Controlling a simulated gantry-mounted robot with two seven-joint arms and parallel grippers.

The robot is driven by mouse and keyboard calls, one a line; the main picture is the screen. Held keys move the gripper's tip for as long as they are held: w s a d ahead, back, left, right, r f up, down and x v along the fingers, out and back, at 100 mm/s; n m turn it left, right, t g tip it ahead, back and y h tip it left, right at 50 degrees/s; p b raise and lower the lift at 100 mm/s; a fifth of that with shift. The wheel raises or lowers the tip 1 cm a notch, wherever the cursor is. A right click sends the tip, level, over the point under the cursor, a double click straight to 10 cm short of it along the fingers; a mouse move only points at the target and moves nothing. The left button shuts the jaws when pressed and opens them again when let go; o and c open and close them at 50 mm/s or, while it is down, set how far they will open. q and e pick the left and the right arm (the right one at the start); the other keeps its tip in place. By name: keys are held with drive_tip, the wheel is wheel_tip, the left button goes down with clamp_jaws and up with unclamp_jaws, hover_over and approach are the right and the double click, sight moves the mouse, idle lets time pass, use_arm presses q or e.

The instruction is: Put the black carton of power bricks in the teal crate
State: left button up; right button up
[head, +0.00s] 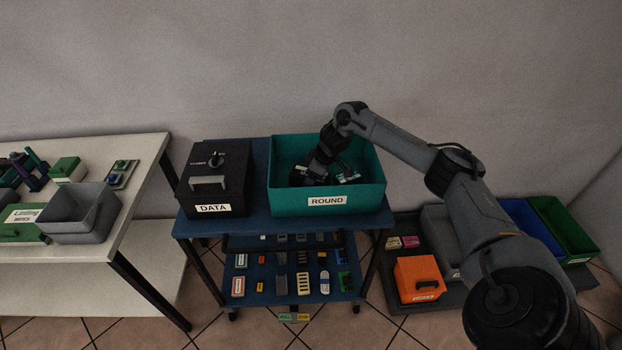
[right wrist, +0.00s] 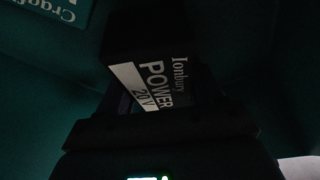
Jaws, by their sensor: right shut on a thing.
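The teal crate (head: 372,195), labelled ROUND, stands on the right part of the blue cart top. My right arm reaches over it from the right, and my right gripper (head: 316,178) is down inside the crate. In the right wrist view the gripper is shut on the black carton of power bricks (right wrist: 155,75), whose white print reads "Ionbury POWER 20V". Dark teal crate walls surround the carton there. The picture is too dark to tell whether the carton touches the crate floor. My left gripper is not in view.
A black DATA box (head: 232,190) stands just left of the crate. A teal-and-white labelled item (right wrist: 45,10) shows at the wrist view's top left. The white table (head: 140,165) at left holds a grey bin (head: 80,222). An orange box (head: 418,280) sits low at right.

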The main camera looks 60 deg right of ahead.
idle(0.3)
drive_tip(key=o, duration=1.3)
drive_tip(key=shift+d+r, duration=0.1)
drive_tip(key=shift+r, duration=0.15)
drive_tip(key=p+v, duration=0.2)
drive_tip(key=v, duration=0.8)
drive_tip(key=shift+s+r, duration=0.1)
drive_tip(key=shift+r, duration=0.05)
drive_tip(key=shift+s+r+p, duration=0.25)
drive_tip(key=shift+r+p, duration=0.05)
drive_tip(key=shift+r, duration=0.35)
